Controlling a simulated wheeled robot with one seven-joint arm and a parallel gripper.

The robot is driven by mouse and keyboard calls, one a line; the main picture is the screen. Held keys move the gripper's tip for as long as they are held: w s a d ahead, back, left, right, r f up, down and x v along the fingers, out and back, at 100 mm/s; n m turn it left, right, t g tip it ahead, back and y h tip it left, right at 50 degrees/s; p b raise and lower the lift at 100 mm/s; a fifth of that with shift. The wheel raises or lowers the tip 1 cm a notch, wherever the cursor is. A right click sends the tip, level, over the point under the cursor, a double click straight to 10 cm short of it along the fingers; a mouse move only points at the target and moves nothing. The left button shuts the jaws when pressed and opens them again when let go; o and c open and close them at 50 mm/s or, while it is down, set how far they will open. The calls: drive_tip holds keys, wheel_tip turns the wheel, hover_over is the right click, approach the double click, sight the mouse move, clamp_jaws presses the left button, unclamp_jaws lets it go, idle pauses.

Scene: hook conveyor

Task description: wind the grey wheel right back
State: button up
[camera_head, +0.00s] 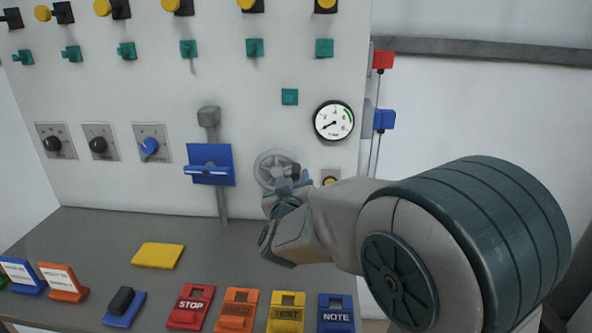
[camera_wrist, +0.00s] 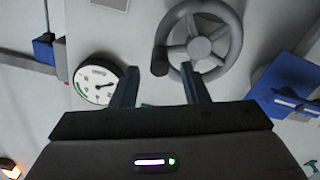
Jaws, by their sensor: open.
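The grey wheel (camera_head: 275,169) is mounted on the white wall panel, partly hidden by my gripper in the head view. In the wrist view the wheel (camera_wrist: 205,40) shows its rim, spokes, hub and a dark knob (camera_wrist: 160,60) at its lower left rim. My gripper (camera_head: 286,187) is in front of the wheel's lower right part. In the wrist view its two fingers (camera_wrist: 158,80) are apart with nothing between them, one finger pointing near the knob's left and the other overlapping the wheel's lower edge. I cannot tell whether either finger touches the wheel.
A round gauge (camera_head: 334,121) sits above right of the wheel, its needle toward the lower left. A blue bracket (camera_head: 210,165) on a grey lever stands to the left. Below, the grey shelf (camera_head: 95,234) holds a yellow block (camera_head: 158,255) and several coloured signs (camera_head: 287,311).

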sight(296, 166)
drive_tip(key=w, duration=0.6)
drive_tip(key=shift+d, duration=0.15)
clamp_jaws()
